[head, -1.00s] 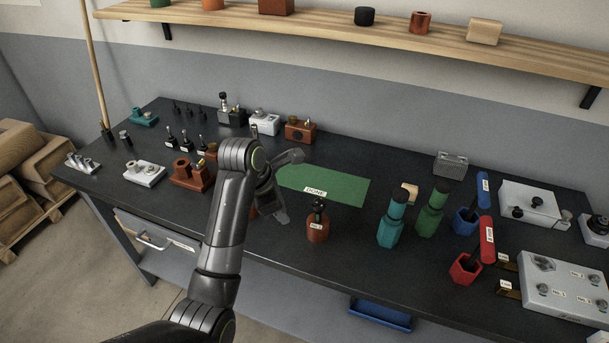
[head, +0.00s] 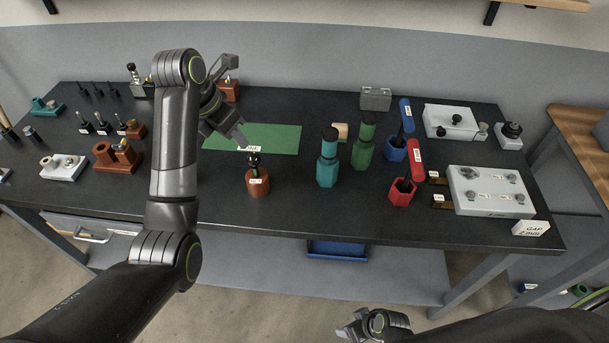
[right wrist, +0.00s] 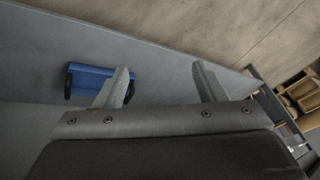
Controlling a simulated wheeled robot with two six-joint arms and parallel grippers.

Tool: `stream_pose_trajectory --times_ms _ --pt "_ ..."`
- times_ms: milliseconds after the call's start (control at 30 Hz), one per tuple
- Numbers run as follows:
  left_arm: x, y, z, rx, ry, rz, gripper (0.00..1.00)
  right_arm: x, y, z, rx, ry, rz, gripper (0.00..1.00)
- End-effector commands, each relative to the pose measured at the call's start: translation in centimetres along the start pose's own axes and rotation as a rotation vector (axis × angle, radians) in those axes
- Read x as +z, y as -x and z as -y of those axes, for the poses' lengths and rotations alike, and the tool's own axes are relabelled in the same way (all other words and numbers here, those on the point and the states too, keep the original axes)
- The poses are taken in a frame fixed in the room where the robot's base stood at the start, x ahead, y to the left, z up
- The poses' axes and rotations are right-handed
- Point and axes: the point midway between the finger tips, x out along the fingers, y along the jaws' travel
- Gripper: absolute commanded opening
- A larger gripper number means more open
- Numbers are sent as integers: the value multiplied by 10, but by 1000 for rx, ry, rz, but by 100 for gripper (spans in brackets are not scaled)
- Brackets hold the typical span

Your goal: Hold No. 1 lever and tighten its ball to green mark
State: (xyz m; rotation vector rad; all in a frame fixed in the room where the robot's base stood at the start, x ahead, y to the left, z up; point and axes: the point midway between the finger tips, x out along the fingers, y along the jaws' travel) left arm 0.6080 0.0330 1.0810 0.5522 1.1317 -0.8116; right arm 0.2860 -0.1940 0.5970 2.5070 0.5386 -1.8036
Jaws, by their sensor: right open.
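A brown round holder (head: 257,183) with a pale label stands near the bench's front edge in the head view. A black knobbed piece (head: 254,161) with its own label stands upright in it; the numbers are too small to read surely. I cannot make out a green mark on it. My left gripper (head: 238,101) is open and empty, behind and above the holder, one finger pointing down towards the green mat. My right gripper (head: 352,328) is low in front of the bench; in the right wrist view its two fingers (right wrist: 165,70) are apart with nothing between.
The green mat (head: 275,139) lies behind the holder. Teal (head: 327,172) and green (head: 363,154) hexagonal holders, red (head: 402,192) and blue (head: 396,151) cups and a grey labelled plate (head: 490,205) stand to the right. A blue tray (head: 337,250) is under the bench.

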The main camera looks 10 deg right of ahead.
Motion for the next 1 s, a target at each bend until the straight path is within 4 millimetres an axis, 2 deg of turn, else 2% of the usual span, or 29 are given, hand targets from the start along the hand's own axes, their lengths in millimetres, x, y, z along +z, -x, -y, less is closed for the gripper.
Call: stream_pose_trajectory --times_ms 33,100,267,467,600,667,700,833,1000 --pt "0 0 0 0 0 0 36 -26 9 11 -41 41 -43 64" --pt "0 0 0 0 0 0 36 -59 24 27 -103 110 -101 64" --pt "0 0 0 0 0 0 36 -127 70 67 -239 298 -257 64" --pt "0 0 0 0 0 0 36 -196 148 119 -376 591 -495 64" --pt "0 0 0 0 0 0 36 -241 214 146 -425 808 -675 64" --pt "0 0 0 0 0 0 36 -267 238 148 -417 859 -730 64" --pt "0 0 0 0 0 0 36 -284 246 142 -402 850 -740 64" --pt "0 0 0 0 0 0 36 -329 254 117 -344 738 -736 64" --pt "0 0 0 0 0 0 36 -365 259 93 -293 616 -739 64"
